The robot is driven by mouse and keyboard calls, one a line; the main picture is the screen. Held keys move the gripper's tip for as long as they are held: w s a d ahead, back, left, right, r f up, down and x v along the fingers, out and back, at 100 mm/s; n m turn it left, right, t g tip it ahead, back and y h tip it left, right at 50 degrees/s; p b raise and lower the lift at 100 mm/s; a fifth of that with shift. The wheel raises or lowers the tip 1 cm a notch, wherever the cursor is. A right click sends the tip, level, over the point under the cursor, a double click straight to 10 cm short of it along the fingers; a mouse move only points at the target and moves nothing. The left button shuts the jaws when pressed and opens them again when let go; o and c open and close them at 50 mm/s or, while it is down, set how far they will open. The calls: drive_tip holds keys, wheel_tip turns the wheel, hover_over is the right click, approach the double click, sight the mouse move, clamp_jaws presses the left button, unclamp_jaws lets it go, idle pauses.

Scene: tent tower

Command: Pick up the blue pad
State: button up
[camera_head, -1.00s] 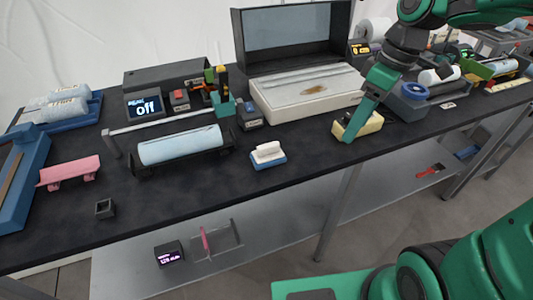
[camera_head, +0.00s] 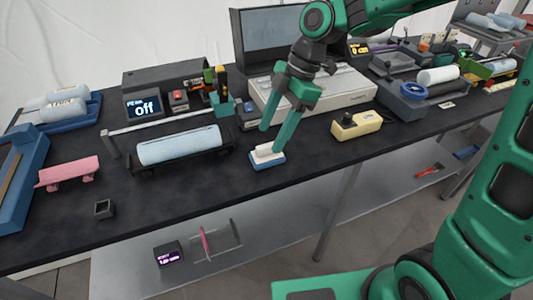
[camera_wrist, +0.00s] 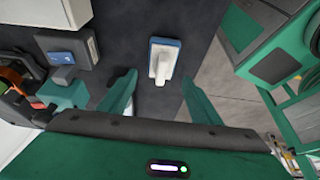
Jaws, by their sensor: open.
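The blue pad (camera_head: 268,162) lies flat on the dark table near its front edge, with a white handle on top. In the wrist view the pad (camera_wrist: 176,43) shows as a blue-edged block with its white handle (camera_wrist: 163,66) running lengthwise, ahead of the fingers. My gripper (camera_head: 270,140) is open and empty, its two green fingers pointing down over the pad in the head view. In the wrist view my gripper (camera_wrist: 160,90) has its fingers apart on either side of the line to the pad. I cannot tell the exact height of the fingertips above it.
A light blue roll (camera_head: 180,146) on a stand is left of the pad. A cream box (camera_head: 356,124) is to the right. A small blue-grey device (camera_head: 249,115) and a white-based hooded unit (camera_head: 345,88) stand behind. The table's front edge is close.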

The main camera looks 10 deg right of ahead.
sight(266, 144)
drive_tip(key=x, duration=0.5)
drive_tip(key=shift+d, duration=0.15)
drive_tip(key=shift+c, duration=0.4)
drive_tip(key=c, duration=0.9)
drive_tip(key=shift+r, duration=0.1)
drive_tip(key=shift+r, duration=0.55)
wheel_tip(266, 144, up, 3)
drive_tip(key=shift+f, duration=0.1)
drive_tip(key=s+a+r, duration=0.4)
drive_tip(key=s+a, duration=0.1)
drive_tip(key=s+a+r, duration=0.3)
drive_tip(key=shift+s, duration=0.15)
